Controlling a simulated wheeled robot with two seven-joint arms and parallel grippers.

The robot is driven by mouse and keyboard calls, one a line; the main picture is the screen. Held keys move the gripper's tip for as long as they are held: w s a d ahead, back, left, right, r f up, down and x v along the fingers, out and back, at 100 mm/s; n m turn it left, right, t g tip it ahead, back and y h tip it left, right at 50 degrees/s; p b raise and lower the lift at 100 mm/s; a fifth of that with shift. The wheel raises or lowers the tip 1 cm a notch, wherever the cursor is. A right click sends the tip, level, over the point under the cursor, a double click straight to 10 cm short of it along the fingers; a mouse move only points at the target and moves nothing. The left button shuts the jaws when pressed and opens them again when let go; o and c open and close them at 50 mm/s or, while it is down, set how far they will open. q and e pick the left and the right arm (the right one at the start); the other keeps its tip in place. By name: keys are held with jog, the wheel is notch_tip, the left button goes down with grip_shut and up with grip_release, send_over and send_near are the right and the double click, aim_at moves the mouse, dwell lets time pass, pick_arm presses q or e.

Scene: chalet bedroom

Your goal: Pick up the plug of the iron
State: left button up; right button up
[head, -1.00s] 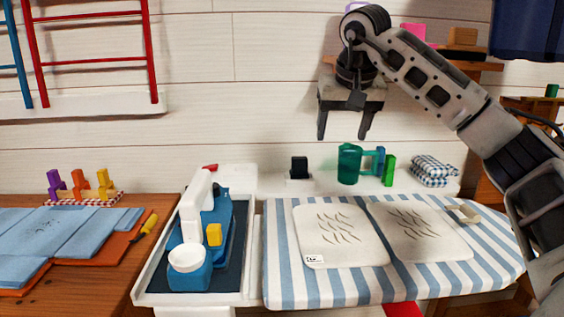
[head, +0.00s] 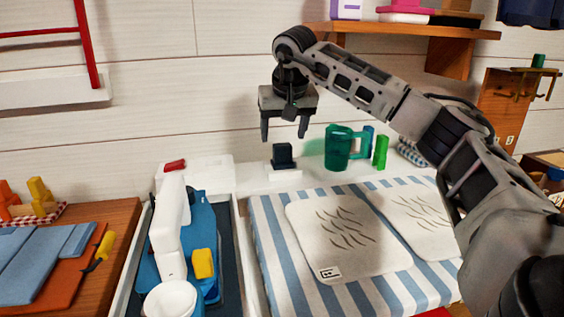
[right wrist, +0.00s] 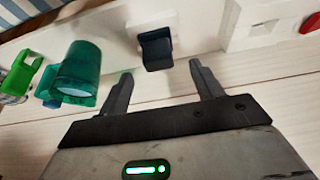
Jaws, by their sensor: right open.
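The iron (head: 206,235) is blue with a white handle and a yellow part, and stands on a dark pad in a white tray left of the ironing board. A small black block (head: 283,156), which looks like the plug, stands upright on the white ledge at the wall. It also shows in the right wrist view (right wrist: 155,48), beyond and between the fingertips. My right gripper (head: 284,133) is open and empty, pointing down just above the block, apart from it. The gripper also shows in the right wrist view (right wrist: 161,72). My left gripper is out of view.
A green translucent mug (head: 338,148) and a green block (head: 381,152) stand right of the black block. The striped ironing board (head: 272,235) lies in front. A wooden shelf (head: 400,31) is above right.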

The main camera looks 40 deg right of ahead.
aim_at(283, 145)
jog(key=b+x, duration=0.1)
jog(key=x, duration=0.4)
jog(key=shift+d+f, duration=0.25)
jog(key=shift+f, duration=0.1)
jog(key=shift+w+f, duration=0.15)
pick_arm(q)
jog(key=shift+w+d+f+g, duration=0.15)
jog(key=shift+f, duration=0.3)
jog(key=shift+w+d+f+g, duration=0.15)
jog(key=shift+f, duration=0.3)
pick_arm(e)
jog(key=c, duration=1.1)
